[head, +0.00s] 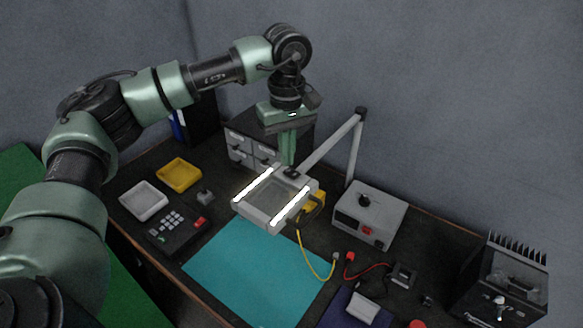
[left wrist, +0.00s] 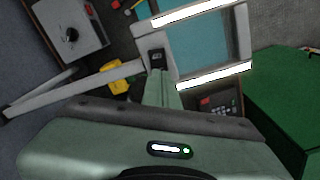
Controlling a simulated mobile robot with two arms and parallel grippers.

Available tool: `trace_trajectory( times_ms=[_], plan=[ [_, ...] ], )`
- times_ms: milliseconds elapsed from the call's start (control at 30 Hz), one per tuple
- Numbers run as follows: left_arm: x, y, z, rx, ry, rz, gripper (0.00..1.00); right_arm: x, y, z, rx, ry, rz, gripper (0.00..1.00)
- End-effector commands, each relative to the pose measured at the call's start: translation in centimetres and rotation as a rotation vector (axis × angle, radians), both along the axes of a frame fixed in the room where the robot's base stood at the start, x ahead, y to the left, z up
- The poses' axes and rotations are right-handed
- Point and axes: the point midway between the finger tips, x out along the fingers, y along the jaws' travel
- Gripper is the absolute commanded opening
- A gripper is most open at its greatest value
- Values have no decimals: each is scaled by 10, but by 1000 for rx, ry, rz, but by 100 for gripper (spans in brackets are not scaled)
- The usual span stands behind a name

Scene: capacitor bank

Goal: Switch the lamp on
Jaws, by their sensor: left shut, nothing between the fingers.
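The lamp (head: 262,222) is a pale square-framed head around a clear pane, on a jointed arm (head: 332,143) over the bench. Two bars on its frame glow bright white; they also glow in the left wrist view (left wrist: 215,76). A small dark switch block (left wrist: 157,59) sits on the frame where the arm joins. My left gripper (head: 288,164) points down, shut and empty, with its tips at this block. Whether they touch it I cannot tell; the tips partly hide it. My right gripper is in neither view.
A teal mat (head: 255,275) lies below the lamp. A grey box with a knob (head: 370,215) stands right of it. A keypad device (head: 178,230), white tray (head: 143,201) and yellow tray (head: 179,174) are at left. A drawer cabinet (head: 240,148) stands behind.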

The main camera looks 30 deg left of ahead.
Motion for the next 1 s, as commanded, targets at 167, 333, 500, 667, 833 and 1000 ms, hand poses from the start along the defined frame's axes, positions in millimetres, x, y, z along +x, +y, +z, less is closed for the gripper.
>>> trace_trajectory(
  times_ms=[167,333,500,667,833,1000],
  plan=[
    [0,0,18,-1,-2,0,0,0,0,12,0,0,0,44],
    [0,0,32,-1,-2,0,0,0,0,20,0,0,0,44],
    [1,0,46,-2,-2,0,0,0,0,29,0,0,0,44],
    [0,0,50,-1,-2,0,0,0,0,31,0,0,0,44],
    [0,0,50,0,-2,0,0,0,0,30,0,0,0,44],
    [0,0,50,0,-2,0,0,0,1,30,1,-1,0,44]
  ],
)
